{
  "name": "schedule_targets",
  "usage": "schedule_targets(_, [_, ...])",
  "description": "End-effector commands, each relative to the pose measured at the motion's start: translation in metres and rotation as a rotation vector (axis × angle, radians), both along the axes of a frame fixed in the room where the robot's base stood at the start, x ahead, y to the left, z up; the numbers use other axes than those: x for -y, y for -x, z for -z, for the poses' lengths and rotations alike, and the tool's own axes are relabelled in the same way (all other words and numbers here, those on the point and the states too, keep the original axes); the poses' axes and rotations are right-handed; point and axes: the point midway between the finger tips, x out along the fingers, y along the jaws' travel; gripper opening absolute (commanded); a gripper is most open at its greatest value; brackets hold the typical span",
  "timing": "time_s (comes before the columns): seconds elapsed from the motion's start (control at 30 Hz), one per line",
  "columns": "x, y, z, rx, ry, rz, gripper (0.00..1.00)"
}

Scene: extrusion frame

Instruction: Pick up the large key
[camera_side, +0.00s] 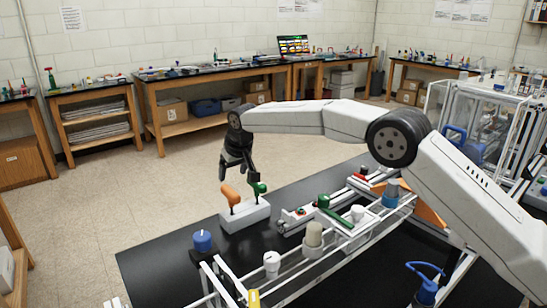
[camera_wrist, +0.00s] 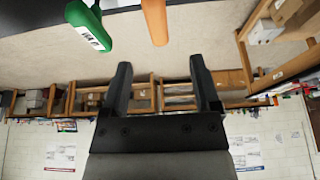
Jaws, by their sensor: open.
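A white block (camera_side: 245,217) stands on the black table with two upright handle-like pieces in it, one orange (camera_side: 231,195) and one green (camera_side: 259,189). They may be the keys; I cannot tell which one is the large key. My gripper (camera_side: 238,176) points down just above and behind them, open and empty. In the side view one finger overlaps the top of the green piece; contact cannot be told. In the wrist view the green piece (camera_wrist: 91,27), with a white label, and the orange piece (camera_wrist: 154,20) are at the top edge, beyond the open fingers (camera_wrist: 162,66).
A blue knob (camera_side: 202,240) stands left of the block. A green-handled part (camera_side: 335,214) and a clear-topped rack (camera_side: 300,265) with a beige cylinder (camera_side: 313,235) lie to the right and front. The black table (camera_side: 150,265) is bare at front left.

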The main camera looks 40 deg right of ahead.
Motion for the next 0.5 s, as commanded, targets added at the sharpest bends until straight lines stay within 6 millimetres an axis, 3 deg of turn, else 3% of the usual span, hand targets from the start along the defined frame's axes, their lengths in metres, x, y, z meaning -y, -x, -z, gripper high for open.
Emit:
schedule_targets(0.2, [0.0,0.0,0.025,0.001,0.0,0.001,0.79])
schedule_targets(0.5, [0.0,-0.001,0.031,0.001,0.0,0.001,0.79])
